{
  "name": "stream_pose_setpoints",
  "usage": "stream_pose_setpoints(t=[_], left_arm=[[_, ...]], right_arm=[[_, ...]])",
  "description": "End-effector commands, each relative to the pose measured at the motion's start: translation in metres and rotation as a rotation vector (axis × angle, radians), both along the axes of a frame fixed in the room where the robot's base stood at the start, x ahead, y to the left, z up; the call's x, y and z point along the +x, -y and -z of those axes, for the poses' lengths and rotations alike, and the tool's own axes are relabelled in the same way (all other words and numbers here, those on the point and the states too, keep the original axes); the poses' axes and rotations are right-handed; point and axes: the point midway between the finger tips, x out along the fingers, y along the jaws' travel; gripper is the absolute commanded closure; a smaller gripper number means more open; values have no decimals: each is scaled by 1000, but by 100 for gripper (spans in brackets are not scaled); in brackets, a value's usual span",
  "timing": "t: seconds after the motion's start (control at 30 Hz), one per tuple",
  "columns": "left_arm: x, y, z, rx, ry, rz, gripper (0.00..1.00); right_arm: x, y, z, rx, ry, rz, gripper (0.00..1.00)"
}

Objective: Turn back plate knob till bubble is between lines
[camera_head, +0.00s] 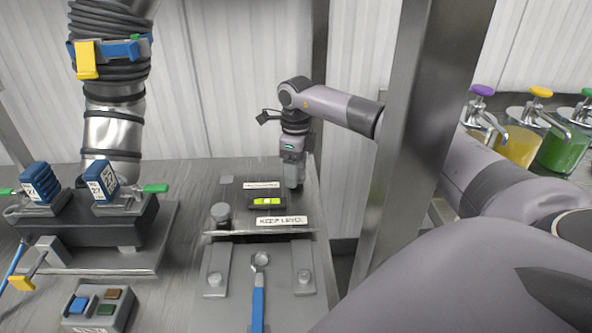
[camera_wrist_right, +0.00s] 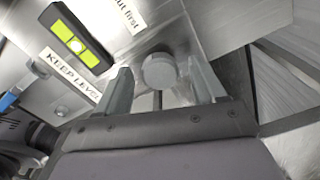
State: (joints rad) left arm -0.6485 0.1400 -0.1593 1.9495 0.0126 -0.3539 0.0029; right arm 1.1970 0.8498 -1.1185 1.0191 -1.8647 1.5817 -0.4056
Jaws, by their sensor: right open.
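The spirit level (camera_head: 267,201), a yellow-green vial in a black frame, lies on the grey back plate (camera_head: 240,190). It also shows in the wrist view (camera_wrist_right: 73,36), where a pale bubble sits near its middle; the lines are too small to judge. A round grey knob (camera_wrist_right: 160,71) stands beside the level in the wrist view. My right gripper (camera_head: 293,178) points down at the plate's right side and hides this knob in the head view. In the wrist view my right gripper (camera_wrist_right: 158,66) is open, its fingers on either side of the knob, with gaps showing.
A second grey knob (camera_head: 221,214) stands at the plate's left. A "KEEP LEVEL" label (camera_head: 282,221) lies in front of the level. A metal post (camera_head: 410,150) stands right of the bench.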

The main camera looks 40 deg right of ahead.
Motion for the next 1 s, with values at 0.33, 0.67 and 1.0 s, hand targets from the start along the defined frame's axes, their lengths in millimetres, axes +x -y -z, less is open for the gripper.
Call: stream_pose_setpoints(t=[0.33,0.67,1.0], left_arm=[[0,0,9,0,0,0,77],[0,0,10,0,-1,0,77],[0,0,9,0,-1,0,77]], right_arm=[[1,0,-54,0,4,0,31],[0,0,-65,0,2,0,31],[0,0,-64,0,2,0,31]])
